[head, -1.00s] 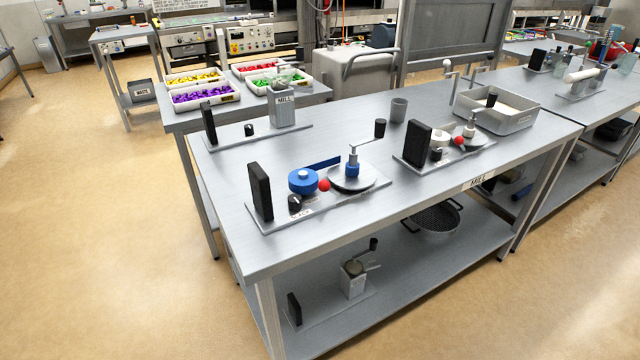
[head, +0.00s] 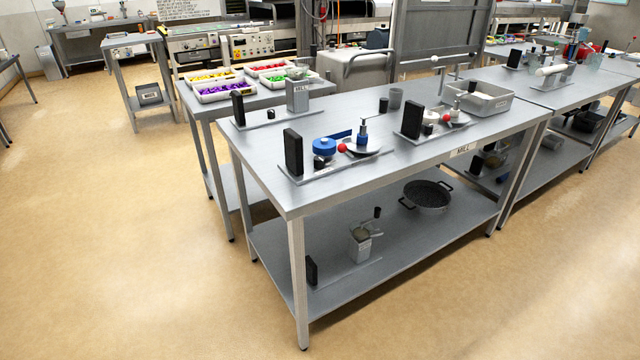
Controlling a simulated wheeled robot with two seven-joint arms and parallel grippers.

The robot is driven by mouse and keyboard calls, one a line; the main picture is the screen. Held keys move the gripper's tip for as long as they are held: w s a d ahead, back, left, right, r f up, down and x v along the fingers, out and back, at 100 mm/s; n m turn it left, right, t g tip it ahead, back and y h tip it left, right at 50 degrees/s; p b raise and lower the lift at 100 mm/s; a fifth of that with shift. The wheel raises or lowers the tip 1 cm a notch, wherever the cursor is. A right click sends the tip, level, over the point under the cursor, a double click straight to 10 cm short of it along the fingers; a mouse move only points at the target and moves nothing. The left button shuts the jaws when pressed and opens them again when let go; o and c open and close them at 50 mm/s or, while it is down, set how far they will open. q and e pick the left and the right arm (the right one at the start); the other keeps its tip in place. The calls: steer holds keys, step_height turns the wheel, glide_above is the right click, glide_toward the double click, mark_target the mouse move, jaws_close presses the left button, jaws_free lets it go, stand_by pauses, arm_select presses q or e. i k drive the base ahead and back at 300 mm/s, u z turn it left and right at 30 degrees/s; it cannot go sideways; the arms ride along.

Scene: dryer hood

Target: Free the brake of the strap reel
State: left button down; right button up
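On the near table, a rig on a flat grey plate (head: 345,166) has a blue round drum (head: 324,147), a blue flat bar behind it and a red ball (head: 342,148). A similar rig with a white drum (head: 430,117) and red ball (head: 446,118) sits farther right. I cannot tell which part is the reel's brake. Neither gripper is in view.
The steel table (head: 265,160) has a lower shelf holding a black pan (head: 428,194) and a small mill (head: 361,244). A grey tray (head: 480,104) and cup (head: 395,98) stand on top. Bins of coloured pieces (head: 215,90) stand behind. The floor (head: 120,240) at left and front is clear.

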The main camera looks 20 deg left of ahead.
mark_target(342, 148)
steer(key=k, duration=0.45)
steer(key=z, duration=0.7)
steer(key=i, duration=1.1)
steer(key=u, duration=0.55)
